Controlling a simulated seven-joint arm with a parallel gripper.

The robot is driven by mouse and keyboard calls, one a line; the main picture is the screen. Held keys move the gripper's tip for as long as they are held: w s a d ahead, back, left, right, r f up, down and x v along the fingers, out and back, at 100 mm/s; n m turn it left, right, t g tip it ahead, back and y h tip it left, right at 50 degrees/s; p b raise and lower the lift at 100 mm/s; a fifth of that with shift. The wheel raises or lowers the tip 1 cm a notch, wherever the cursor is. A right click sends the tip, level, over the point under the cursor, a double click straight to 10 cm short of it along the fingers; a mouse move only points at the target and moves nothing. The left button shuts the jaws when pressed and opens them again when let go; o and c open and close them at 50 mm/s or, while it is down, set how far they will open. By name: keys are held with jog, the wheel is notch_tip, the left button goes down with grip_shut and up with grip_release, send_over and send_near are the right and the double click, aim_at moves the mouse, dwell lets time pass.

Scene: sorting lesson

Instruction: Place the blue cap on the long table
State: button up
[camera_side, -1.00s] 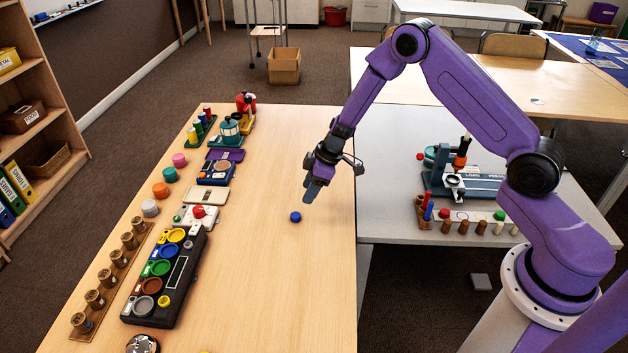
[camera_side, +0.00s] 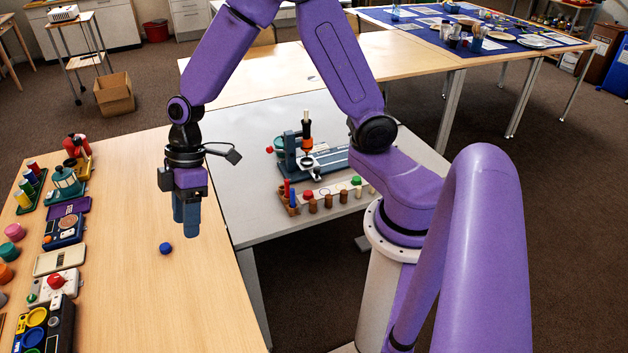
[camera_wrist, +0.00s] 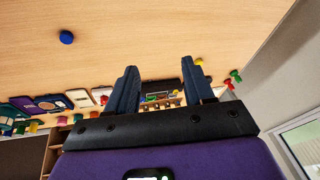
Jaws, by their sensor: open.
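The blue cap (camera_side: 165,249) is a small round piece on the light wooden table (camera_side: 195,300), near its right edge. My gripper (camera_side: 187,228) hangs with its fingers pointing down, just to the right of the cap in the side view and apart from it. In the wrist view the fingers of my gripper (camera_wrist: 162,85) are spread with nothing between them. The blue cap (camera_wrist: 66,37) also shows there, at the upper left, outside the fingers.
A row of devices, including a black panel with coloured cups (camera_side: 45,325), lines the table's left side. Several coloured caps, one pink (camera_side: 14,232), lie beside it. Wood around the blue cap is clear.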

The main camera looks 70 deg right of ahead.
jog(key=s+d+r+h, duration=0.1)
jog(key=s+d+r, duration=0.1)
jog(key=s, duration=0.5)
jog(key=s+d+r+h, duration=0.1)
jog(key=s+d+r, duration=0.2)
jog(key=s, duration=0.5)
jog(key=s+d+r+h, duration=0.1)
jog(key=s+d+r, duration=0.1)
jog(key=s+d, duration=0.2)
jog(key=s, duration=0.3)
jog(key=shift+s+d+r+n+h, duration=0.25)
jog(key=shift+d+n+h, duration=0.05)
jog(key=shift+d+n, duration=0.1)
